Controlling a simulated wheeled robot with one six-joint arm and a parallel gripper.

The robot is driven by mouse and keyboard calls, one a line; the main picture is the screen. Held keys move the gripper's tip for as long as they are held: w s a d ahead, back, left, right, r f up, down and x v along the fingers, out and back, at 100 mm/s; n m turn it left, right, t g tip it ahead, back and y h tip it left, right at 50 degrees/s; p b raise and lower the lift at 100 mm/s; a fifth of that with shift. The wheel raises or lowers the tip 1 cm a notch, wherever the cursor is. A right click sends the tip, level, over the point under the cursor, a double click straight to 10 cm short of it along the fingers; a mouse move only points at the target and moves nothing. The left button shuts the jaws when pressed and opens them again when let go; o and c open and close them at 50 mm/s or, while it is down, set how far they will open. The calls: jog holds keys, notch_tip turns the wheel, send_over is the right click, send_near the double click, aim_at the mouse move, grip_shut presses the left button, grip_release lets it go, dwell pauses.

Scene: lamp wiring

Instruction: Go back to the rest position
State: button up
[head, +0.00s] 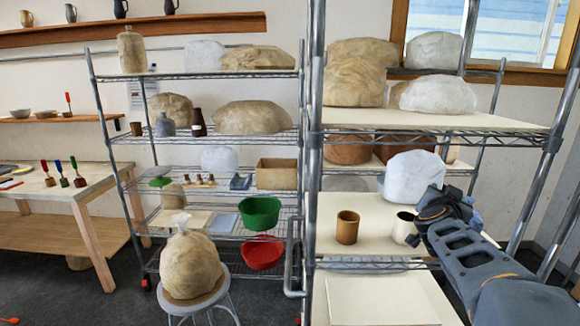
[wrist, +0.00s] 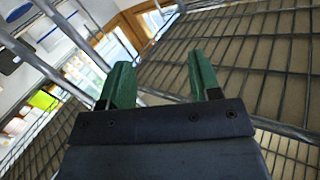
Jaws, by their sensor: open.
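My gripper (wrist: 162,78) is open and empty in the wrist view, its two green fingers apart with wire shelving behind them. In the head view my arm reaches in from the lower right. My gripper (head: 432,212) is at the right rack there, close to a white cup (head: 404,228). I cannot tell whether it touches the cup. A brown cup (head: 347,227) stands to the left on the same shelf.
The right rack's upright post (head: 314,150) and shelves surround the arm. A white wrapped block (head: 413,177) is just behind my gripper. A stool (head: 196,302) with a bagged lump (head: 190,264) stands left. Dark floor (head: 60,265) is open further left.

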jog(key=s+a+f+n+y, duration=0.1)
jog(key=a+f+n+y, duration=0.4)
jog(key=a+f+y, duration=0.45)
jog(key=s+a+f+n+g, duration=0.2)
jog(key=s+a+f+g, duration=0.2)
jog(key=s, duration=0.5)
jog(key=s+a+f+n+g, duration=0.3)
jog(key=s+a+f+g, duration=0.2)
jog(key=s+a, duration=0.3)
jog(key=shift+s+f+n+y, duration=0.35)
jog(key=shift+s+f, duration=0.1)
jog(key=shift+s, duration=0.35)
jog(key=shift+c, duration=1)
jog(key=shift+d, duration=0.1)
jog(key=shift+c, duration=0.4)
